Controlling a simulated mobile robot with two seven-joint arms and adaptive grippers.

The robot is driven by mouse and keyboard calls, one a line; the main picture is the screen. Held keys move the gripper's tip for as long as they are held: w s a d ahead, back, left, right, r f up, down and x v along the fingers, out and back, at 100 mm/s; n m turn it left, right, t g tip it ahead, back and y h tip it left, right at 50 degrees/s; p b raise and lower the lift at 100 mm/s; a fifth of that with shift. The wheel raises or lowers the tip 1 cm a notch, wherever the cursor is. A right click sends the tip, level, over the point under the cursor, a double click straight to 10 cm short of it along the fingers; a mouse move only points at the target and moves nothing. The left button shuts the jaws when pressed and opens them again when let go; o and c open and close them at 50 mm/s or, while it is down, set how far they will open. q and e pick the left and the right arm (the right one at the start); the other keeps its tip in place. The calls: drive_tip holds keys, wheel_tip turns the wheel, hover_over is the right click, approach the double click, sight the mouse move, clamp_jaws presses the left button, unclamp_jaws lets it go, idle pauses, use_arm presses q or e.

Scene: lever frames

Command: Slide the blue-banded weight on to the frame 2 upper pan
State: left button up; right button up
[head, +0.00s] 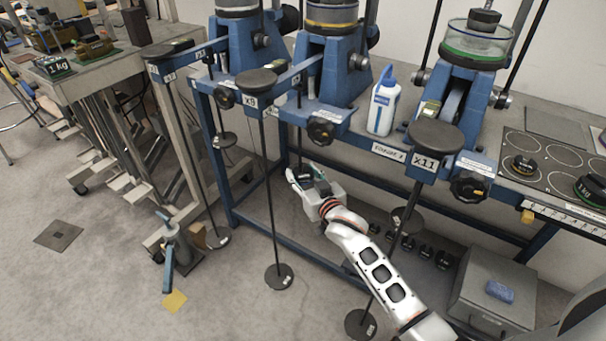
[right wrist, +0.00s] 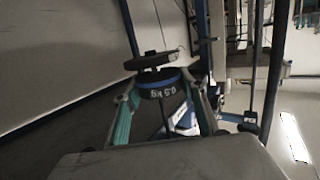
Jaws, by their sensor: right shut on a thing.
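My right gripper (head: 305,176) is low beside the middle frame's legs, below the x9 arm. In the right wrist view, its teal fingers are shut on a dark weight with a blue band (right wrist: 160,90), marked 0.5 kg. In the head view the gripper mostly hides the weight. A dark disc (right wrist: 150,61) shows just past the weight; I cannot tell if they touch. The frame 2 upper pan (head: 257,80) appears to be the dark round pan by the x9 label. It looks empty, higher than my gripper and to its left. My left gripper is not in view.
Thin rods hang from the frames; the x9 rod ends in a low disc (head: 280,277). The x11 pan (head: 436,135) is to the right. A white bottle (head: 383,106) stands on the bench. A grey box (head: 494,300) and several dark weights are below. Open floor lies left.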

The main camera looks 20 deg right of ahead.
sight(300, 167)
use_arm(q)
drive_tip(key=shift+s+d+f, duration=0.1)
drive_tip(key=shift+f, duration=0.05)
use_arm(e)
drive_tip(key=shift+w+r, duration=0.15)
drive_tip(key=shift+w, duration=0.55)
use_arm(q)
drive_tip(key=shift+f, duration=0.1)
use_arm(e)
drive_tip(key=shift+w+d, duration=0.1)
drive_tip(key=shift+w, duration=0.3)
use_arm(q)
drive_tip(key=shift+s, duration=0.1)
use_arm(e)
drive_tip(key=shift+w, duration=0.45)
use_arm(q)
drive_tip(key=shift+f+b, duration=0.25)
drive_tip(key=shift+b, duration=0.05)
use_arm(e)
drive_tip(key=shift+w+d, duration=0.1)
drive_tip(key=shift+w, duration=0.3)
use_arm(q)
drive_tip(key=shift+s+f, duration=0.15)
use_arm(e)
drive_tip(key=shift+f, duration=0.35)
idle(0.3)
drive_tip(key=o, duration=1.3)
drive_tip(key=shift+c, duration=0.2)
drive_tip(key=shift+o, duration=0.6)
drive_tip(key=shift+f, duration=0.1)
